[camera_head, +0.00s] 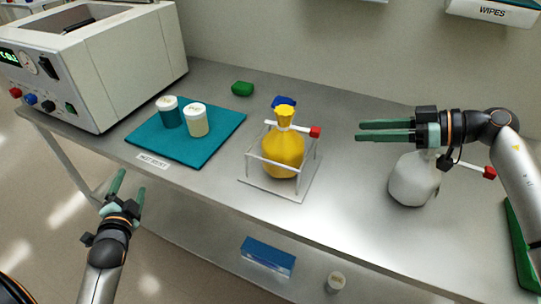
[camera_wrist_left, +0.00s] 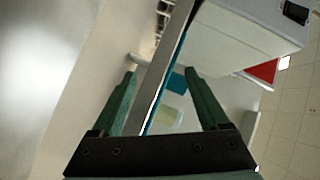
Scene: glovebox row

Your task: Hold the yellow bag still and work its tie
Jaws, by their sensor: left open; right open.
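The yellow bag (camera_head: 283,157) stands upright in a white wire frame on a clear base (camera_head: 270,188), near the middle of the bench. A pale tie (camera_head: 293,127) circles its gathered neck and ends in a red tab (camera_head: 316,132) on the right. My right gripper (camera_head: 358,131) is open and empty, level with the tab and apart from it on its right. My left gripper (camera_head: 130,181) is open and empty, low at the left in front of the bench edge. Its spread fingers also show in the left wrist view (camera_wrist_left: 160,76), with the bench edge between them. The bag is not visible there.
A white bag (camera_head: 412,183) with a red tab stands under my right gripper. A teal mat (camera_head: 222,122) holds two jars, left of the yellow bag. A large instrument (camera_head: 130,60) fills the back left.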

